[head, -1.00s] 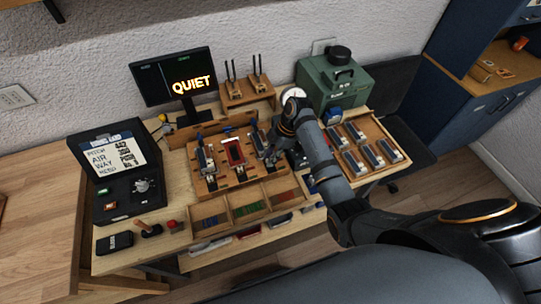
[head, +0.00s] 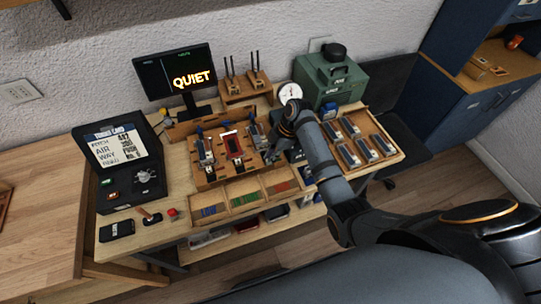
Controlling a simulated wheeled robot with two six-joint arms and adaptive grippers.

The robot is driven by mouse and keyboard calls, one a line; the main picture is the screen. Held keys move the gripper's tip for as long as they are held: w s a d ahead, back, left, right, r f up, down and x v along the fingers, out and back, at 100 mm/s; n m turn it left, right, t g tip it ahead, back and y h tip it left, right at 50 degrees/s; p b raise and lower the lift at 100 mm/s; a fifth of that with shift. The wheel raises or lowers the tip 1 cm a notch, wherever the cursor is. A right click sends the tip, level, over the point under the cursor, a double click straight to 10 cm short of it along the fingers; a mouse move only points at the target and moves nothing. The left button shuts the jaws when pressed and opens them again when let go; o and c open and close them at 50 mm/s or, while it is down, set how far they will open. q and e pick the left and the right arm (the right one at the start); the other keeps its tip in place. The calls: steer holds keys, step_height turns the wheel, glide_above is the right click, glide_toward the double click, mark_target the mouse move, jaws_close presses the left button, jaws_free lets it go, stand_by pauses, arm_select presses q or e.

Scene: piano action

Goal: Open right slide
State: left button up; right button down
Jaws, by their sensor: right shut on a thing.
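A wooden board (head: 215,174) in the middle of the bench carries three small slide units side by side: a grey left one (head: 205,151), a red middle one (head: 234,147) and a grey right slide (head: 257,136). My right gripper (head: 270,156) reaches down from the right, beside the lower end of the right slide. It is shut on a small part there. Its fingers are dark and small, and my wrist hides part of the contact, so I cannot tell exactly which part it holds. My left gripper is not in view.
A wooden tray (head: 391,141) with several grey units lies right of my forearm. A divided bin (head: 223,198) stands in front of the board. Behind are a monitor (head: 175,77) reading QUIET, a round dial (head: 289,92) and a green box (head: 331,84). A black case (head: 121,160) stands left.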

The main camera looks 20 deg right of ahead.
steer(key=shift+s+f, duration=0.1)
steer(key=shift+s, duration=0.15)
steer(key=shift+w+f+g, duration=0.1)
steer(key=shift+w+g, duration=0.05)
steer(key=shift+g, duration=0.15)
steer(key=c, duration=1.6)
jaws_free()
steer(key=shift+c, duration=0.2)
steer(key=shift+r, duration=0.2)
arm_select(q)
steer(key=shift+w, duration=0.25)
arm_select(e)
steer(key=v, duration=1.1)
steer(key=shift+d+r, duration=0.25)
steer(key=shift+r, duration=0.1)
